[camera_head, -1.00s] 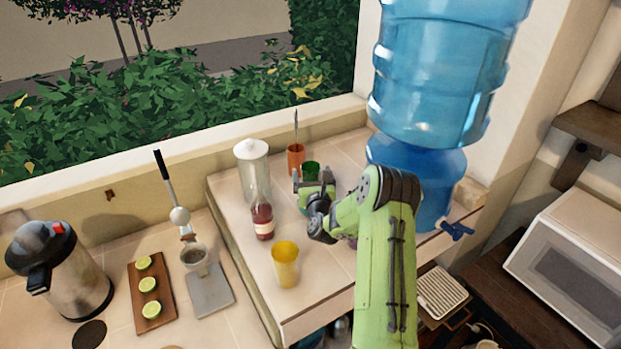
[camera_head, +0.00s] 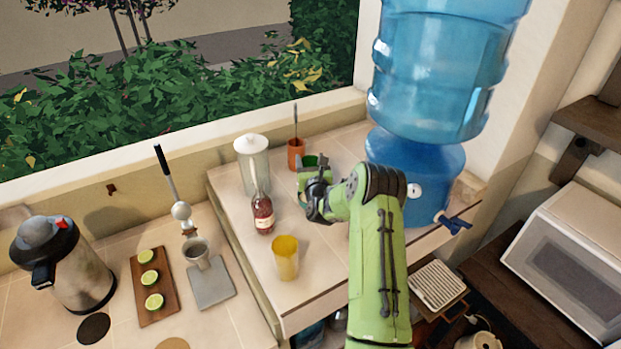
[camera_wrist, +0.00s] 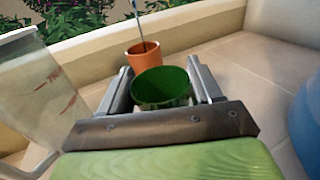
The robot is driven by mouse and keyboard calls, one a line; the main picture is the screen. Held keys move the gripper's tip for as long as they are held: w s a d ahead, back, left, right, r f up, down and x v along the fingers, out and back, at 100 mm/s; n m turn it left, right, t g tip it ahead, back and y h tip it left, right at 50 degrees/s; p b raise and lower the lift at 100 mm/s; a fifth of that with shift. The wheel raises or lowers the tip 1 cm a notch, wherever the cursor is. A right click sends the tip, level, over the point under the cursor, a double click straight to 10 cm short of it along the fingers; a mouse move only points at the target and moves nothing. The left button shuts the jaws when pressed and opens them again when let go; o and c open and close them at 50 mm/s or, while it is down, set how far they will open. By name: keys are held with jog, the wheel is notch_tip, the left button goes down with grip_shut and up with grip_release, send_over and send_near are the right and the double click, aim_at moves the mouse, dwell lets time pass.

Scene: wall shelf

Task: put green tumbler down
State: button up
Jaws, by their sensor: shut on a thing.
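The green tumbler (camera_wrist: 162,85) stands between the two fingers of my gripper (camera_wrist: 163,90), which is shut on it.
An orange cup (camera_head: 296,153) with a spoon stands just behind the tumbler. A lidded glass jar (camera_head: 251,165), a red sauce bottle (camera_head: 263,213) and a yellow cup (camera_head: 285,257) stand to the left and front. The blue water dispenser (camera_head: 420,185) is at the right.

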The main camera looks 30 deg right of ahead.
jog(key=shift+c, duration=0.7)
notch_tip(320, 180, up, 10)
jog(key=shift+p, duration=0.35)
